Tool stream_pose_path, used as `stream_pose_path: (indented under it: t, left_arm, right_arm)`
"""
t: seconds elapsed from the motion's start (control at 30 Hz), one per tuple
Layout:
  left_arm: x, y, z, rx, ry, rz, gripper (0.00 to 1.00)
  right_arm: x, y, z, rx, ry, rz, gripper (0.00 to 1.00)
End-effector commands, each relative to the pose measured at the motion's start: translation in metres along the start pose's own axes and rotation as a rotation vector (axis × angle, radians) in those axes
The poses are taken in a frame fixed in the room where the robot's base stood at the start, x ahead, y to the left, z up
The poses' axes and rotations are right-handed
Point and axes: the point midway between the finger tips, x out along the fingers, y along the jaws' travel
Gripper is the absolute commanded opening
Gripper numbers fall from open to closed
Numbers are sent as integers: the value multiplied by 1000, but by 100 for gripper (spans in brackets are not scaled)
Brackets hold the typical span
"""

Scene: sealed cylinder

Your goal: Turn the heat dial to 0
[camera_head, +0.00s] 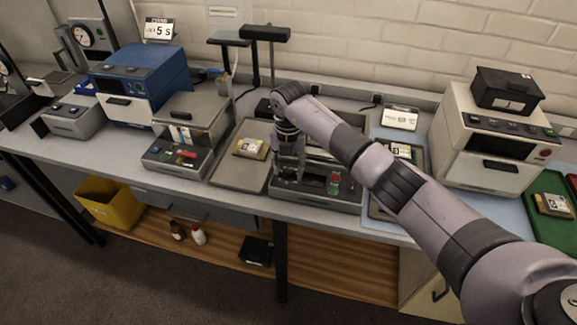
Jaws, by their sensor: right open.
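My right arm reaches in from the right edge. My right gripper (289,172) points down over the front of a low grey station (318,205) in the middle of the bench, and it is open. Whether the fingers touch the panel cannot be told. My left gripper is not in view.
A grey tray (232,174) with a yellow-labelled pack (250,148) lies left of the station. Left of it stand a grey device (190,120) and a blue box machine (160,68). A cream machine (478,150) stands to the right, beside a green tray (548,235).

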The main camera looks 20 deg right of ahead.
Motion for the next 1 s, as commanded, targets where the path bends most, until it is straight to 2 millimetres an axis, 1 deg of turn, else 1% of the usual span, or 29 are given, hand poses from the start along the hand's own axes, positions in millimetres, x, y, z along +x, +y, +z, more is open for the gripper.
stream_pose_path:
  t: [0.07, 0.7, 0.73, 1.0]
  left_arm:
    - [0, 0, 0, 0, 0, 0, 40]
    - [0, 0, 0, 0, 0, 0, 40]
    - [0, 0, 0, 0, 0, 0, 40]
    - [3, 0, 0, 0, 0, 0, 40]
  right_arm:
    - [0, 0, 0, 0, 0, 0, 44]
    - [0, 0, 0, 1, 0, 0, 1]
    - [0, 0, 0, 1, 0, 0, 0]
    - [0, 0, 0, -16, 0, -1, 0]
